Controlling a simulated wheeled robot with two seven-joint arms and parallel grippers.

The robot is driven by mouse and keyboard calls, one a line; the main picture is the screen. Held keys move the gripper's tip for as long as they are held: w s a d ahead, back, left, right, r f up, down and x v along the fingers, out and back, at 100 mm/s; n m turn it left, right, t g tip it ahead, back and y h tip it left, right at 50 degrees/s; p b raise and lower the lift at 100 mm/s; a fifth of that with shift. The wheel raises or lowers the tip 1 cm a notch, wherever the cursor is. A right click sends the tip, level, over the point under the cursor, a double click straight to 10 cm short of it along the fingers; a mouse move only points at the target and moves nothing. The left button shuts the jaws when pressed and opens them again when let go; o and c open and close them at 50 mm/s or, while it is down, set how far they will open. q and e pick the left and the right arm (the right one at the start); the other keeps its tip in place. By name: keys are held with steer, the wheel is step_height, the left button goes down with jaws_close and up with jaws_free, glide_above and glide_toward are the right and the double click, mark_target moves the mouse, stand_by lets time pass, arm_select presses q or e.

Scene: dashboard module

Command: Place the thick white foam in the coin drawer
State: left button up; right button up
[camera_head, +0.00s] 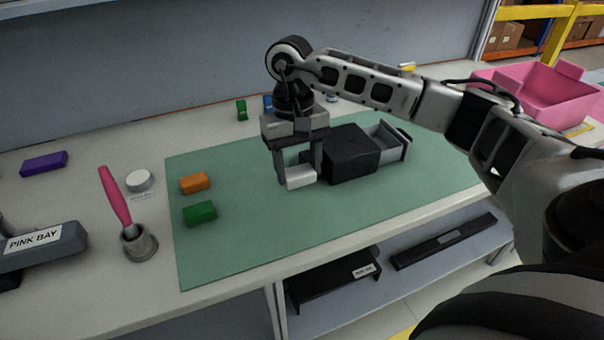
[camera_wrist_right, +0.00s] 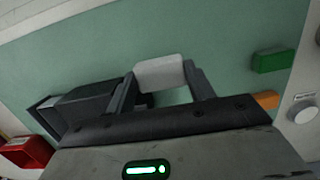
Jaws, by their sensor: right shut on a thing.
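The thick white foam (camera_head: 300,177) is a small white block between the fingers of my right gripper (camera_head: 297,172). The gripper is shut on it, to the left of the black dashboard module (camera_head: 352,156). The foam also shows in the right wrist view (camera_wrist_right: 160,73), between the two dark fingers (camera_wrist_right: 160,86). The coin drawer (camera_head: 388,143) is a grey open drawer sticking out of the module's right side. Its inside is partly visible. In the wrist view the module (camera_wrist_right: 85,102) lies to the left of the gripper. My left gripper is not in view.
A green mat (camera_head: 235,245) lies under the module. An orange block (camera_head: 196,182) and a green block (camera_head: 200,213) lie on its left. A pink brush stands in a grey cup (camera_head: 138,243). A pink bin (camera_head: 545,98) stands at the right. The front of the mat is clear.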

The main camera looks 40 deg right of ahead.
mark_target(302, 196)
steer(key=f, duration=0.1)
steer(key=w+d+f, duration=0.2)
steer(key=f, duration=0.1)
steer(key=shift+p, duration=0.3)
steer(key=shift+f, duration=1.45)
steer(key=o, duration=0.9)
steer(key=shift+o, duration=0.2)
steer(key=shift+r, duration=0.1)
